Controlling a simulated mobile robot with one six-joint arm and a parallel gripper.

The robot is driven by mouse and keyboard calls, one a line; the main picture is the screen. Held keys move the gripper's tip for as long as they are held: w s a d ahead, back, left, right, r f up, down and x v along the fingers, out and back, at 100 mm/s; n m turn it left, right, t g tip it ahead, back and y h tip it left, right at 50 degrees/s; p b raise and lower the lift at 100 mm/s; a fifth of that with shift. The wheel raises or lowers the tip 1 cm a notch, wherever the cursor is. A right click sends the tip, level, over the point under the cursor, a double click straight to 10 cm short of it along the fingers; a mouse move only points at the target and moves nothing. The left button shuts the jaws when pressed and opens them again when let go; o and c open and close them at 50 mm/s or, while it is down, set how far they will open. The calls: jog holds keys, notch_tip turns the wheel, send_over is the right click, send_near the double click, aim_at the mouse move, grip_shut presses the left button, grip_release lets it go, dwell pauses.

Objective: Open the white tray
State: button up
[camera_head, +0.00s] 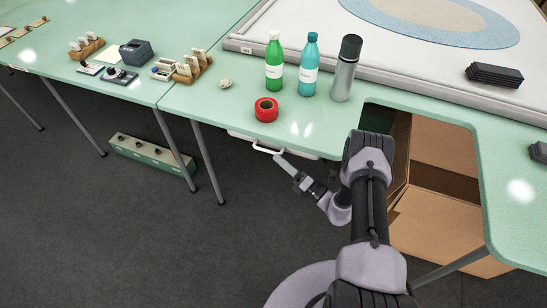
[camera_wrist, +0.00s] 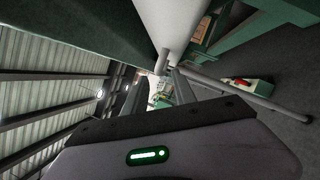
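The white tray (camera_head: 240,134) is a thin pale drawer under the green table's front edge, seen in the head view. It looks shut, with its front close to the table edge. A white bar handle (camera_head: 266,149) sticks out from its front. My gripper (camera_head: 279,158) is below the table edge, its fingertips at the handle's right end. In the wrist view the pale tray front (camera_wrist: 172,20) comes down from the top, and the handle (camera_wrist: 162,62) shows at my fingertips (camera_wrist: 165,76). A gap shows between the fingers. I cannot tell whether they touch the handle.
An open cardboard box (camera_head: 440,215) is right of my arm.

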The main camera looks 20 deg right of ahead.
aim_at(274, 153)
jog(key=shift+b+x, duration=0.35)
jog(key=shift+x, duration=1.55)
grip_shut()
